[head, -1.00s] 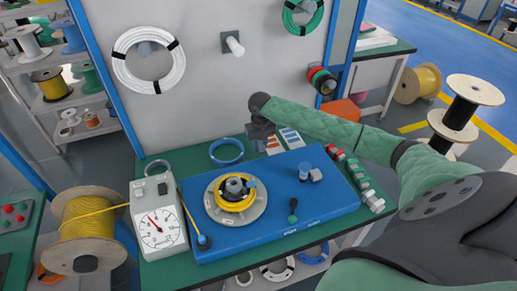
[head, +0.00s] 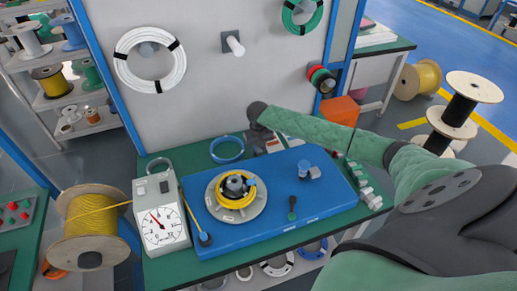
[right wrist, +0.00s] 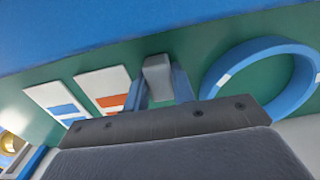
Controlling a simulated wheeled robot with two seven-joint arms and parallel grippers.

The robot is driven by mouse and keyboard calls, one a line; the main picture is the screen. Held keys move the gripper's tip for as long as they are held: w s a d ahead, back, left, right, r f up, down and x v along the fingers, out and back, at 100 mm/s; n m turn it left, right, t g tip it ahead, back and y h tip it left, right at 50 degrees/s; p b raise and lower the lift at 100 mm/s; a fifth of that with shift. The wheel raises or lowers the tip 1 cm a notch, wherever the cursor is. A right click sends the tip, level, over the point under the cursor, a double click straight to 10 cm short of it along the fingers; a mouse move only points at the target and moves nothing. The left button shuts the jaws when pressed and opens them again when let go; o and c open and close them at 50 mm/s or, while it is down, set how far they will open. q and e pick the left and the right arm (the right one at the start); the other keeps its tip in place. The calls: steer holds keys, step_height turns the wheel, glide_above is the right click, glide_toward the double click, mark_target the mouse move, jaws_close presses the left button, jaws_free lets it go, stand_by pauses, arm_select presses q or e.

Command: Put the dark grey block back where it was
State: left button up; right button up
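My right gripper (right wrist: 160,92) has its two fingers on either side of a grey block (right wrist: 158,77) and appears shut on it. The block is low over the green table top, between the blue ring and the cards; I cannot tell whether it touches the table. In the head view my right gripper (head: 258,147) reaches down behind the blue base plate, and the block cannot be made out there. My left gripper is not in view.
The blue ring (right wrist: 262,82) lies on one side of the gripper, the orange-marked card (right wrist: 104,88) and blue-marked card (right wrist: 58,100) on the other. The blue base plate (head: 270,215) carries the yellow coil (head: 235,192). A dial gauge (head: 160,220) stands at left.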

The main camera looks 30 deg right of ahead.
steer(key=o, duration=0.4)
steer(key=shift+r, duration=0.25)
arm_select(q)
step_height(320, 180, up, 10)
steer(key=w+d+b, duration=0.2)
steer(key=b, duration=0.2)
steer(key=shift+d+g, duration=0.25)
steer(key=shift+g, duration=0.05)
arm_select(e)
step_height(320, 180, up, 12)
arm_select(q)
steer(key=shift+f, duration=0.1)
arm_select(e)
steer(key=shift+f, duration=0.1)
